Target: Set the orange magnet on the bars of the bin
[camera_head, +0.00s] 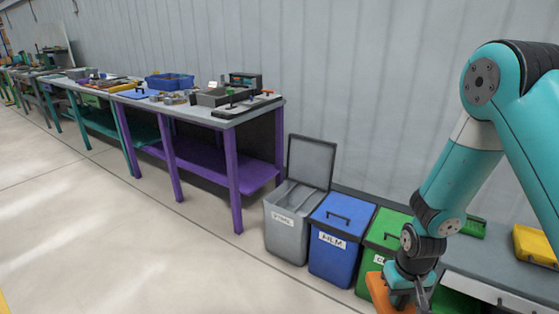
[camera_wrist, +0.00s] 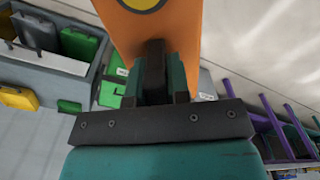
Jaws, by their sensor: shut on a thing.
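The orange magnet (camera_wrist: 150,30) is a flat orange block with a yellow disc on its face. My gripper (camera_wrist: 155,75) is shut on a dark part of it in the wrist view. In the head view, the magnet (camera_head: 383,290) shows at the bottom edge, in front of the green bin and partly hidden by my wrist. The grey bin (camera_head: 283,232) stands left of the blue bin with its lid raised. Its open top is away to the left of my gripper (camera_head: 410,298). Bars inside it are too small to make out clearly.
A blue bin (camera_head: 333,262) labelled FILM and a green bin (camera_head: 375,258) stand beside the grey bin, lids shut. A purple-legged workbench (camera_head: 232,160) carries tools and a blue crate (camera_head: 169,81). A grey bench (camera_head: 490,262) is at right. Floor at left is clear.

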